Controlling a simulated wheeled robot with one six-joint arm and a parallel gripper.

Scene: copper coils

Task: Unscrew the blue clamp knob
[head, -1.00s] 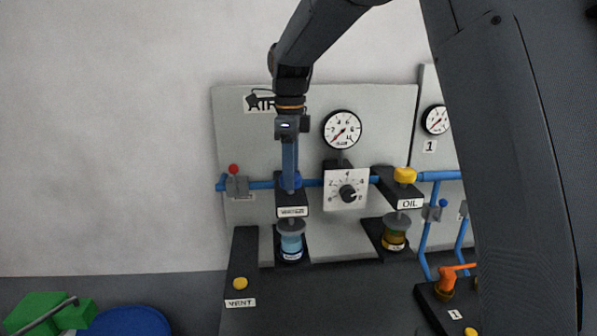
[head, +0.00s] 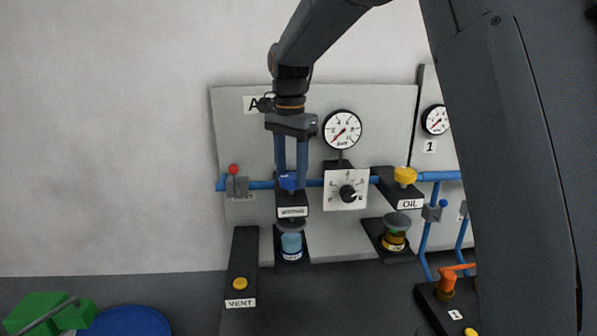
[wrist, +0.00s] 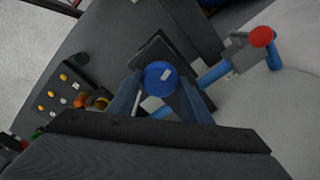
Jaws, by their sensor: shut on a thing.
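The blue clamp knob (head: 288,181) sits on top of the black block with a white label, above a jar of light blue liquid (head: 291,245). In the wrist view the knob (wrist: 160,77) is a round blue disc with a pale mark on it. My gripper (head: 291,180) points straight down over it, with one blue finger on each side. In the wrist view my gripper's fingers (wrist: 162,92) flank the knob, and the gripper is shut on it. The knob is still seated at the block.
A yellow knob (head: 405,175) tops the OIL block at the right, above an amber jar (head: 394,237). A white dial plate (head: 346,190) and gauge (head: 342,129) are close on the right. A red-topped valve (head: 234,171) stands at the left on the blue pipe.

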